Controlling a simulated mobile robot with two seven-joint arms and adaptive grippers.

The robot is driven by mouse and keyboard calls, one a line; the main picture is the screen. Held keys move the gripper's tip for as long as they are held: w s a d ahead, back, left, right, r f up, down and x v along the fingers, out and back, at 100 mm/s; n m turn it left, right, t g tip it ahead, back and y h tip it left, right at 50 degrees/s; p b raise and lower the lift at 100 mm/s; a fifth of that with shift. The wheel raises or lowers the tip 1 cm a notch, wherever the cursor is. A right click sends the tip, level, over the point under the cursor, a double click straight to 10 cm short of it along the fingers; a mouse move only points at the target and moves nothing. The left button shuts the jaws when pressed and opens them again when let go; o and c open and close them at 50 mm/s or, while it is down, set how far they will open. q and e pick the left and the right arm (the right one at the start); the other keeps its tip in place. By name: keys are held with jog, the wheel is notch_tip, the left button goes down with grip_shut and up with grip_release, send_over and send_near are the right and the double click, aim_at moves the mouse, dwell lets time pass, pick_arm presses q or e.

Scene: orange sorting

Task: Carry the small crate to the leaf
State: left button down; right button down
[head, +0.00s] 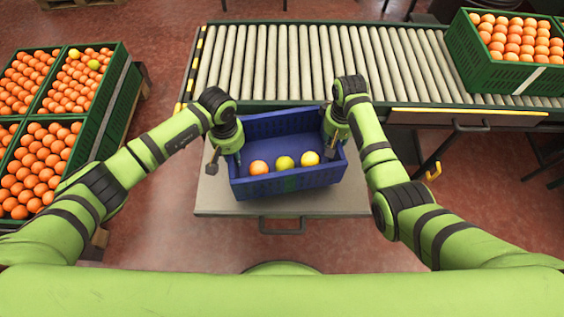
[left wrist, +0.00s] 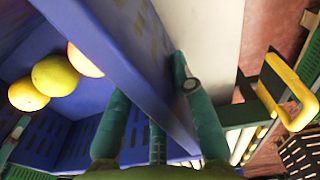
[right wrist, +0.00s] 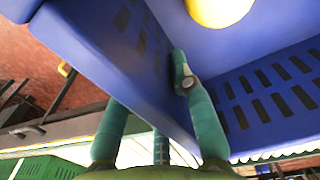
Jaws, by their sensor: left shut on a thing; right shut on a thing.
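The small blue crate (head: 240,189) is over the grey leaf (head: 215,195), close to the conveyor's front edge; I cannot tell whether it touches the leaf. One orange (head: 259,167) and two yellow fruits (head: 284,163) (head: 310,158) lie in it. My left gripper (head: 238,157) is shut on the crate's left wall, which shows between its fingers in the left wrist view (left wrist: 188,105). My right gripper (head: 333,147) is shut on the crate's right wall, as the right wrist view (right wrist: 160,105) shows. Parts of the crate's rim are hidden by the grippers.
The roller conveyor (head: 290,60) runs behind the leaf. A green crate full of oranges (head: 480,62) stands on its right end. Stacked green crates of oranges (head: 105,105) stand at the left. The leaf has a front handle (head: 281,230). Red floor lies around.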

pick_arm(q)
jog(key=shift+r, duration=0.15)
pick_arm(e)
jog(key=shift+r, duration=0.15)
